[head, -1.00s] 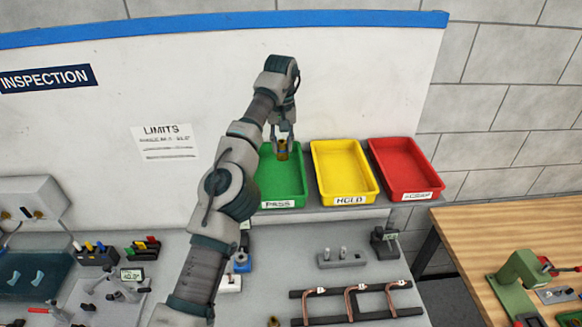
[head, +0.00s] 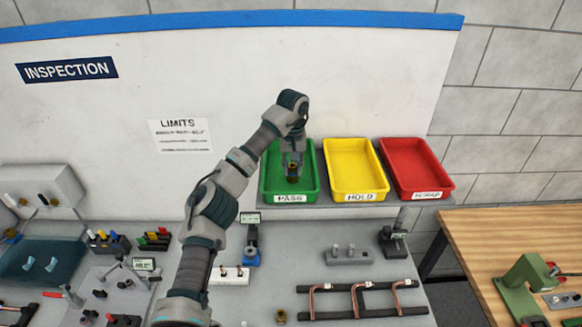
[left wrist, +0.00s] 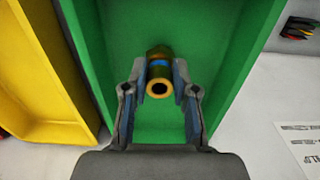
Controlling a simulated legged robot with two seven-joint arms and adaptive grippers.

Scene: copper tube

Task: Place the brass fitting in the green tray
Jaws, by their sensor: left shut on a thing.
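The brass fitting (head: 293,172) is held between the fingers of my left gripper (head: 293,168), over the green tray (head: 309,185) labelled PASS. In the left wrist view the fitting (left wrist: 160,82) sits between both fingertips (left wrist: 160,88), its round open end facing the camera and a blue band on it. The green tray's floor (left wrist: 205,50) fills the picture behind it. The fitting looks within the tray's walls; whether it touches the floor I cannot tell. My right gripper is not in view.
The yellow HOLD tray (head: 353,165) and a red tray (head: 412,165) stand beside the green one on a grey shelf. Bent copper tubes on a black rack (head: 360,300) lie on the bench below. Another small brass piece (head: 281,316) is near the bench front.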

